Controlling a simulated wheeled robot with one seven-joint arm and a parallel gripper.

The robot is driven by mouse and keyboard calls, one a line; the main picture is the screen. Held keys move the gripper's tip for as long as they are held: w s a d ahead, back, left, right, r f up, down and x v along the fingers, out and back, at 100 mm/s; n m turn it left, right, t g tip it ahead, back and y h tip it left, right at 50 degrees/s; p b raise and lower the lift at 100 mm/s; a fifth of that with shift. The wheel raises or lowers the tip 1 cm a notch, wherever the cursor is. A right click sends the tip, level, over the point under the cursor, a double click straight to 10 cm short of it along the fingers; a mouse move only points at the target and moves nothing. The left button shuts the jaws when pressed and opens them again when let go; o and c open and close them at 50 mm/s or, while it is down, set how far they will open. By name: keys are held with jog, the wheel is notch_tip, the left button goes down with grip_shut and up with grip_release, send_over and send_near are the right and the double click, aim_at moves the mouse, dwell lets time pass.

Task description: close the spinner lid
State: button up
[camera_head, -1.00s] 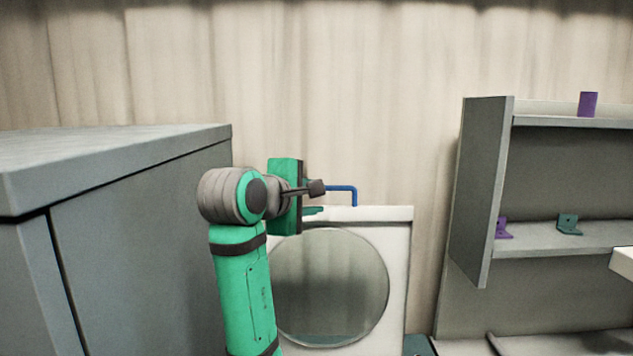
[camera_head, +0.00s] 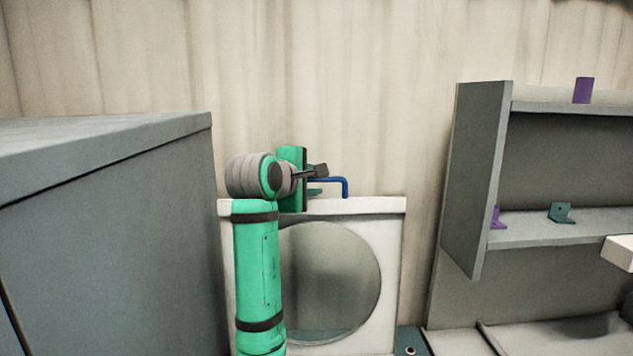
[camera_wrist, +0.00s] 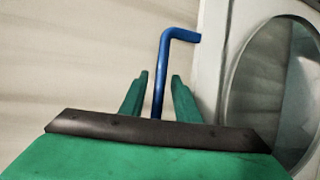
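The spinner lid (camera_head: 390,260) is a white panel with a large round window, standing upright in the head view. It also shows at the right edge of the wrist view (camera_wrist: 211,60). A bent blue handle (camera_head: 345,187) rises at its top edge. My gripper (camera_head: 316,192) is beside the handle, above the panel's top edge. In the wrist view, my gripper's two green fingers (camera_wrist: 159,95) are apart, with the blue handle (camera_wrist: 163,65) appearing between them and a gap on each side. My arm hides the panel's left part. The spinner's body cannot be made out.
A large grey cabinet (camera_head: 110,220) stands close on the left. A grey shelf unit (camera_head: 475,180) on the right holds a purple block (camera_head: 584,90), a teal bracket (camera_head: 561,213) and a purple bracket (camera_head: 496,218). A plain wall is behind.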

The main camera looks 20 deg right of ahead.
jog(key=shift+w+d+f, duration=0.15)
jog(key=shift+w+d, duration=0.3)
jog(key=shift+w, duration=0.05)
grip_shut()
